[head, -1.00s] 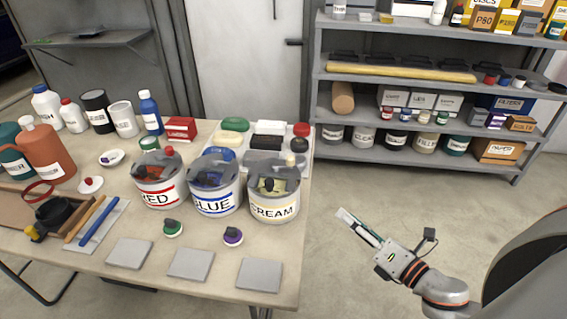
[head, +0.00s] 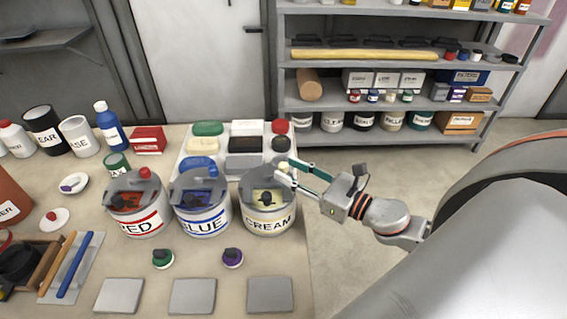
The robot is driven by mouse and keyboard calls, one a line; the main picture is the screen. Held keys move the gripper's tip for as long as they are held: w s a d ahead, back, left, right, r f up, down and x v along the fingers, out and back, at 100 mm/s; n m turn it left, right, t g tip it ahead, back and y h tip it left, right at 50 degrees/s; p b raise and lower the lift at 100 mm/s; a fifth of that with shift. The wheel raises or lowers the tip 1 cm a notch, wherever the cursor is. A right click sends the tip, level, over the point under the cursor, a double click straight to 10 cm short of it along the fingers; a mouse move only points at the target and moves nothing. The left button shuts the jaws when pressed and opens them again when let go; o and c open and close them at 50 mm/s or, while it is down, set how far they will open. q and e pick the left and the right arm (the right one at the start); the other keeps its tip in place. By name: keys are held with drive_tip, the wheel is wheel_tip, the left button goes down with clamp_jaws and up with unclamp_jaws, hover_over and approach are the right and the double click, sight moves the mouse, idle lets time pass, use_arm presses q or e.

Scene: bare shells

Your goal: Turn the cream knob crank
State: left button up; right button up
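The can labelled CREAM (head: 268,222) stands near the table's right edge. Pale cream paint and a dark part show in its open top. A small cream-yellow knob (head: 284,167) shows at the can's upper right rim. My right gripper (head: 285,172) reaches in from the right with its fingertips at this knob. Its two fingers stand apart with a gap between them. The fingertips partly cover the knob, and I cannot tell whether they touch it. My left gripper is not in view.
The BLUE can (head: 203,220) and the RED can (head: 140,220) stand to the left. A tray (head: 222,165) of coloured blocks lies behind. Green and purple knobbed discs (head: 232,258) and grey tiles (head: 270,295) lie in front. Floor is free right of the table.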

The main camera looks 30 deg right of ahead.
drive_tip(key=shift+p+x, duration=0.35)
drive_tip(key=shift+x, duration=1)
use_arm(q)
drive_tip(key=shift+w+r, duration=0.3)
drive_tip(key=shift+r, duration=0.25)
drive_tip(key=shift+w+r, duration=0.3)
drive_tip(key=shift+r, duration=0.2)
use_arm(e)
clamp_jaws()
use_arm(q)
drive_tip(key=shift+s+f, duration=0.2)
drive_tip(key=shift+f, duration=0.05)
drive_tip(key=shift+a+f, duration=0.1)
